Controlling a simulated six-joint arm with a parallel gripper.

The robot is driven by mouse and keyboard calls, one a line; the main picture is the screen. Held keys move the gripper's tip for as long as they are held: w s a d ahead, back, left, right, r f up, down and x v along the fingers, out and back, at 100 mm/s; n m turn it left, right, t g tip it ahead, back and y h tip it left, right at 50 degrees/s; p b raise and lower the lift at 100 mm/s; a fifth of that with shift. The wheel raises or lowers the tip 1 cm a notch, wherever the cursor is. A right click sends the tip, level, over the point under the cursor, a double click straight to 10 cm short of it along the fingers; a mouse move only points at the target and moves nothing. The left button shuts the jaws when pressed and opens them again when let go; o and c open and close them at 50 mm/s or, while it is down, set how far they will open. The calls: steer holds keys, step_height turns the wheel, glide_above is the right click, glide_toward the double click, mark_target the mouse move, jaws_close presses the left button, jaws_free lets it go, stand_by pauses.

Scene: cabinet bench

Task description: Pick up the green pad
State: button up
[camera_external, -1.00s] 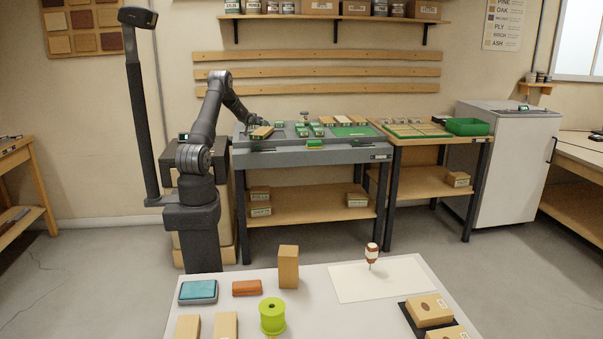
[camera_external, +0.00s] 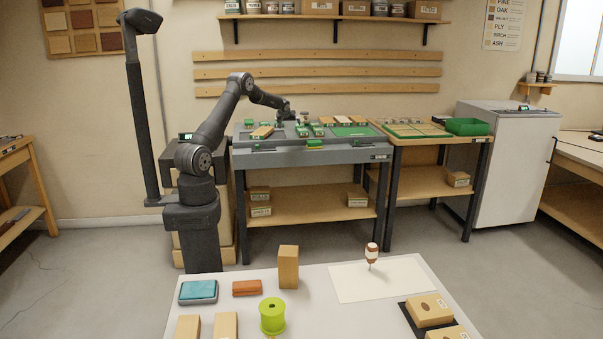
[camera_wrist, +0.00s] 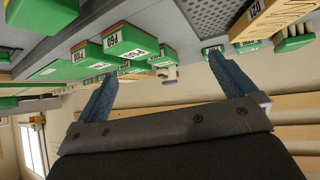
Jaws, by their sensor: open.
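Several small green pads, some with white labels, lie on the grey bench; one cluster (camera_external: 317,130) is in the middle. I cannot tell which one the task names. In the wrist view a labelled green pad (camera_wrist: 130,42) lies beyond the fingers, with another (camera_wrist: 92,57) to its left. My gripper (camera_external: 288,118) is over the back middle of the bench, near the cluster. In the wrist view my gripper (camera_wrist: 166,78) has its fingers wide apart with nothing between them.
A wooden block (camera_wrist: 272,18) is at upper right in the wrist view. A wooden table with a green tray (camera_external: 468,127) stands to the right. Wall slats are behind.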

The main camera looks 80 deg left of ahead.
steer(key=w+d+r+n+g+h, duration=0.1)
steer(key=w+d+r+g+h, duration=0.2)
steer(key=w+d, duration=0.95)
glide_toward(314, 141)
steer(key=shift+t, duration=0.4)
steer(key=f, duration=0.1)
steer(key=a+f, duration=0.1)
steer(key=f, duration=0.1)
steer(key=shift+s+a+f, duration=0.25)
steer(key=shift+s+f, duration=0.05)
steer(key=shift+f, duration=0.1)
steer(key=shift+x, duration=2.65)
steer(key=shift+w, duration=0.15)
steer(key=shift+d, duration=0.1)
steer(key=c, duration=0.9)
